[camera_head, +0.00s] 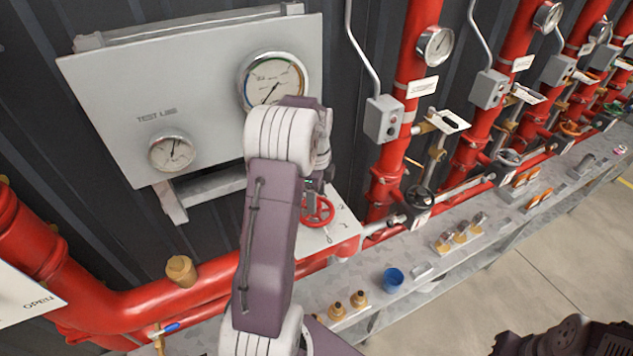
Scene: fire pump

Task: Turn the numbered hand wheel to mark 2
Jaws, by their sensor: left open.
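The red hand wheel (326,214) sits on a pale plate (342,228) below the grey test panel, right of my left arm. The plate has small dark marks to the right of the wheel, too small to read for sure. My left gripper (314,186) is at the wheel's upper left side, mostly hidden behind my own wrist. It is open; I cannot tell whether its fingers touch the rim. The wheel's left part is covered by my arm.
The grey panel (110,100) with a large gauge (272,82) and a small gauge (172,151) is behind my arm. Red pipes (400,130) with valves stand to the right. A blue cup (392,280) and brass fittings (358,299) are on the bench below.

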